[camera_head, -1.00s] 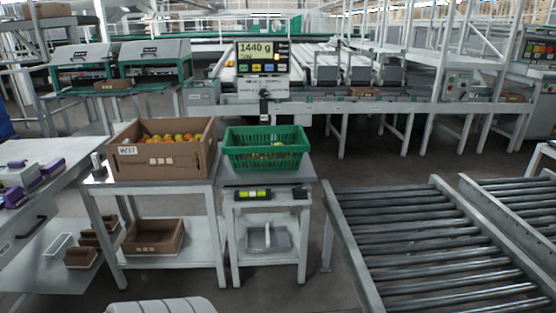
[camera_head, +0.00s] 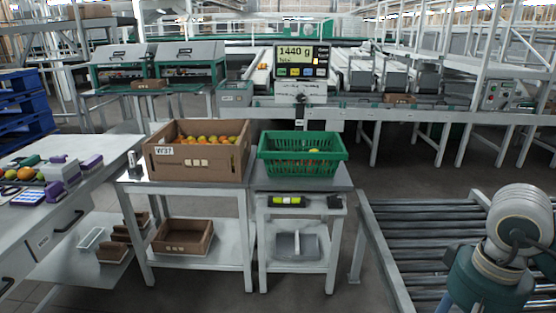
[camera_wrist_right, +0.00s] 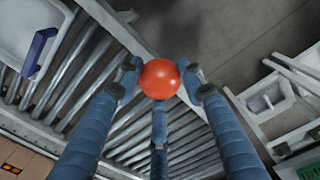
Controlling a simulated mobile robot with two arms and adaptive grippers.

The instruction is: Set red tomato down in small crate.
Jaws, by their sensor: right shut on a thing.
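A red tomato (camera_wrist_right: 159,79) is held between the blue fingers of my right gripper (camera_wrist_right: 160,88) in the right wrist view, above roller conveyor bars and floor. In the head view a green slatted crate (camera_head: 301,166) stands on the scale, with a few tomatoes partly visible inside. A larger cardboard crate (camera_head: 197,166) marked W37 stands to its left, holding several orange, yellow and green tomatoes. In the head view part of my right arm shows at the lower right; its gripper is outside that view. My left gripper is in neither view.
The scale display (camera_head: 301,61) reads 1440 g. A roller conveyor (camera_head: 420,245) lies right of the scale stand. A bench (camera_head: 60,185) at the left carries tomatoes and purple items. Small brown boxes (camera_head: 183,237) sit on the lower shelf. Space above the green crate is clear.

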